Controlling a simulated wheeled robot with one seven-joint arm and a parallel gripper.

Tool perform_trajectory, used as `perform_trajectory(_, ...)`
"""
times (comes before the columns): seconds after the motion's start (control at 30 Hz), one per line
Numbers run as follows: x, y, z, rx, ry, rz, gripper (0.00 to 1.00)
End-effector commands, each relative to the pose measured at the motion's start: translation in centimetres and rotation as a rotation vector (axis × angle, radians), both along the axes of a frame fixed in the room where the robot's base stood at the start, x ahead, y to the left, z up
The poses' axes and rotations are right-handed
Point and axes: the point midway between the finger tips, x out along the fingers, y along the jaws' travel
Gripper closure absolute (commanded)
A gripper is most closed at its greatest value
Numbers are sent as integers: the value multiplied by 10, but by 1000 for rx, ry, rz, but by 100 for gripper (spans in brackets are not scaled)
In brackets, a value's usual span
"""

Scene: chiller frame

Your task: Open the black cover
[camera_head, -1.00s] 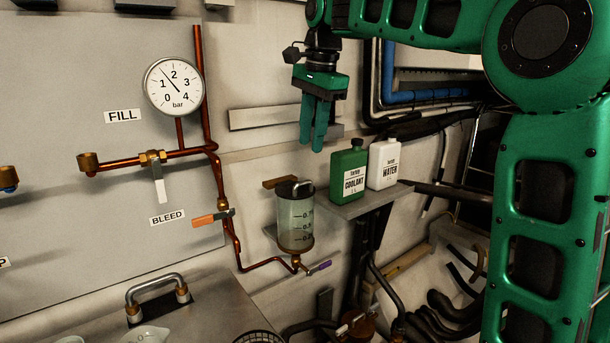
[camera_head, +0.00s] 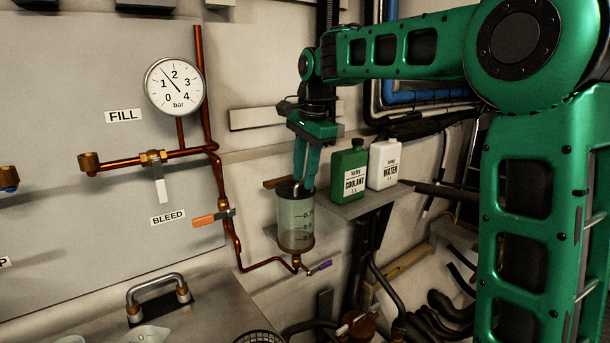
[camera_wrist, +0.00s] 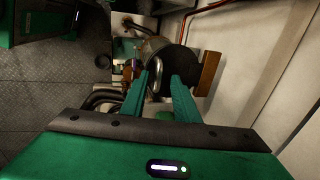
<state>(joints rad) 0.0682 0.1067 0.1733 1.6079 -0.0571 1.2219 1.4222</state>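The black cover (camera_head: 287,188) sits on top of a clear graduated cylinder (camera_head: 296,218) and looks closed. My gripper (camera_head: 303,186) points down at the cover, with its green fingertips at the cover's top. In the wrist view, the dark cover (camera_wrist: 178,58) lies beyond the fingers. Its curved metal handle (camera_wrist: 155,76) shows between the two fingertips (camera_wrist: 163,78), close to the left one. The fingers are apart, and I see no clear grip on the handle. In the head view, the fingers hide most of the handle.
A green coolant bottle (camera_head: 349,172) and a white water bottle (camera_head: 383,164) stand on a shelf (camera_head: 372,201) just right of the cylinder. Copper pipes and an orange-handled valve (camera_head: 213,218) are to its left. A purple-handled valve (camera_head: 318,268) is below.

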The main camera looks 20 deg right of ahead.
Motion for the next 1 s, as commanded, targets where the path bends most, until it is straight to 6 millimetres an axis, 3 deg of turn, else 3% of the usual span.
perform_trajectory(0.23, 0, 0, -1, 0, 0, 0, 72)
perform_trajectory(0.37, 0, 0, -1, 0, 1, 0, 100)
perform_trajectory(1.0, 2, 1, 0, 1, -6, 2, 100)
